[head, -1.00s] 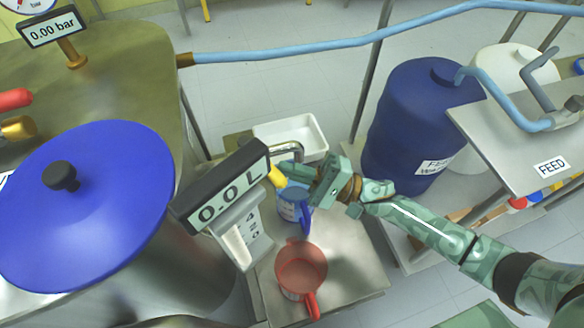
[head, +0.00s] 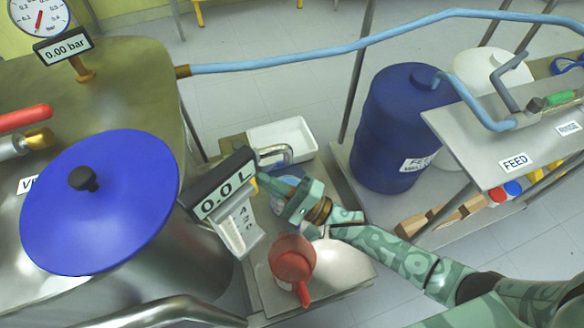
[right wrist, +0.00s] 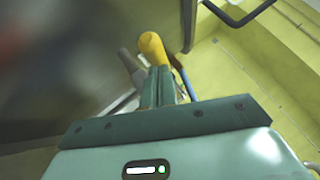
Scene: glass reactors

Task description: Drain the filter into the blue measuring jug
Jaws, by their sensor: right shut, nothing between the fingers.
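My right gripper (head: 266,182) is shut and empty. Its fingertips are beside a yellow valve handle (head: 254,186), next to the 0.0 L display (head: 223,190). In the right wrist view the shut fingers (right wrist: 160,78) point at the yellow handle (right wrist: 152,47) and overlap its lower end; I cannot tell whether they touch. The blue measuring jug (head: 284,188) stands below the bent steel spout (head: 277,150), largely hidden behind my right gripper. A steel vessel with a blue lid (head: 100,205) stands at left. Which vessel is the filter is not clear. My left gripper is not in view.
A white tray (head: 283,135) lies behind. A blue drum (head: 400,130) and the FEED shelf (head: 480,150) are at right. A blue hose (head: 330,52) crosses above. The gauge display (head: 63,47) reads 0.00 bar.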

